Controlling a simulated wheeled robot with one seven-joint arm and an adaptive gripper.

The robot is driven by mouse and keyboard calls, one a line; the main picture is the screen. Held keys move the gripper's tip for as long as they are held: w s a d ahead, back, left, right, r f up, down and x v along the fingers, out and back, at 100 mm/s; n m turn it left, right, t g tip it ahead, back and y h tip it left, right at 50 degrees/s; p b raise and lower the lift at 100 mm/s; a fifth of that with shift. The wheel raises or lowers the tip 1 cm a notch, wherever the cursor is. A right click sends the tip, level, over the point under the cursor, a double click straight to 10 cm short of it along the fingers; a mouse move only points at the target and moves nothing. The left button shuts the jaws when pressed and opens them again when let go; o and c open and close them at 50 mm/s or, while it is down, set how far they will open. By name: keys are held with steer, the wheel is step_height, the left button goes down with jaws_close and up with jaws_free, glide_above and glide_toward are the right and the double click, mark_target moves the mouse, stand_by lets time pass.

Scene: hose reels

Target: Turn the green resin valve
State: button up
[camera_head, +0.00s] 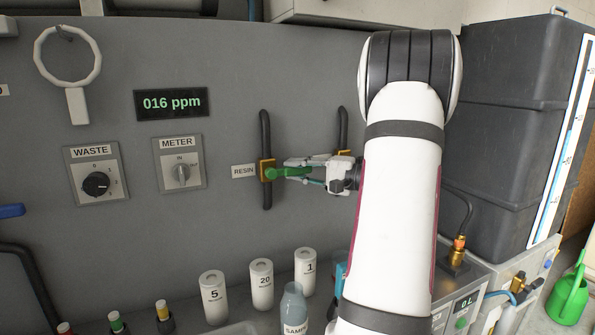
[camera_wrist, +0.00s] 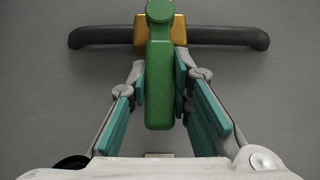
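The green resin valve handle (camera_head: 289,172) sits on a brass body (camera_head: 266,170) on a vertical black pipe (camera_head: 265,130), beside a RESIN label (camera_head: 244,171). The handle points right, across the pipe. My gripper (camera_head: 300,171) reaches it from the right. In the wrist view the green handle (camera_wrist: 159,85) lies between the two teal-padded fingers of my gripper (camera_wrist: 160,85). The fingertips are close to the handle's sides near the brass body (camera_wrist: 177,30). I cannot tell whether both pads touch it.
A WASTE dial (camera_head: 97,184), a METER switch (camera_head: 181,174) and a display reading 016 ppm (camera_head: 171,103) are on the grey panel to the left. White canisters (camera_head: 262,284) and a bottle (camera_head: 294,308) stand below. A dark tank (camera_head: 500,130) is at right.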

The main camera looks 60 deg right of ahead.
steer(key=shift+r, duration=0.1)
jaws_close()
steer(key=n+g, duration=0.1)
steer(key=r+n+g+b, duration=0.1)
steer(key=r+h+b, duration=0.1)
steer(key=shift+w+a+r+n+g, duration=0.15)
steer(key=shift+w+a+n+g, duration=0.1)
steer(key=shift+n+g, duration=0.15)
steer(key=r+n+g+h+b, duration=0.1)
steer(key=a+r+n+g+h+b, duration=0.1)
steer(key=shift+w+a+r+g, duration=0.15)
steer(key=shift+w+g, duration=0.2)
steer(key=shift+g, duration=0.05)
steer(key=a+r+n+g+h, duration=0.1)
steer(key=w+a+n+g+h+b, duration=0.1)
steer(key=h, duration=0.1)
steer(key=shift+w+a+r+n+g, duration=0.2)
steer(key=shift+r+n+g, duration=0.1)
steer(key=shift+r+n, duration=0.1)
steer(key=shift+w+a+r+n+g+h, duration=0.1)
steer(key=shift+w+a+n+g+h, duration=0.15)
steer(key=shift+h, duration=0.25)
steer(key=shift+w+a+r+n+g+h, duration=0.1)
steer(key=shift+a+n+g+h, duration=0.25)
steer(key=shift+h, duration=0.15)
steer(key=shift+w+a+f+g+h, duration=0.1)
steer(key=shift+w+a+g+h, duration=0.1)
steer(key=shift+g+h, duration=0.15)
